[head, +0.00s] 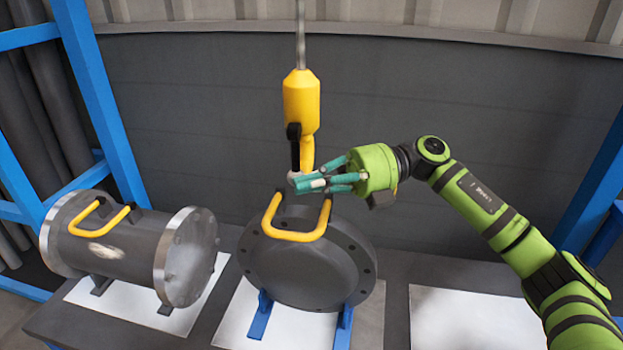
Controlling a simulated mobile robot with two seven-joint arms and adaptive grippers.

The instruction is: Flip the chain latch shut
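A yellow chain hook block (301,98) hangs from a grey chain (300,35) above the middle of the table. A black latch (294,143) shows on the left side of its lower yellow hook (307,152). My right gripper (296,183) comes in from the right, with its teal fingers pointing left just below the hook. A small pale rounded part shows at the fingertips; I cannot tell whether they touch the hook or hold anything. The dark flanged shell (303,270) with a yellow handle (292,236) sits right below the gripper. My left gripper is out of view.
A grey flanged pipe (125,245) with a yellow handle lies on the left on a white sheet. The shell rests on blue supports (262,318). An empty white sheet (470,322) lies at the right of the dark table. Blue frame posts (100,95) stand at both sides.

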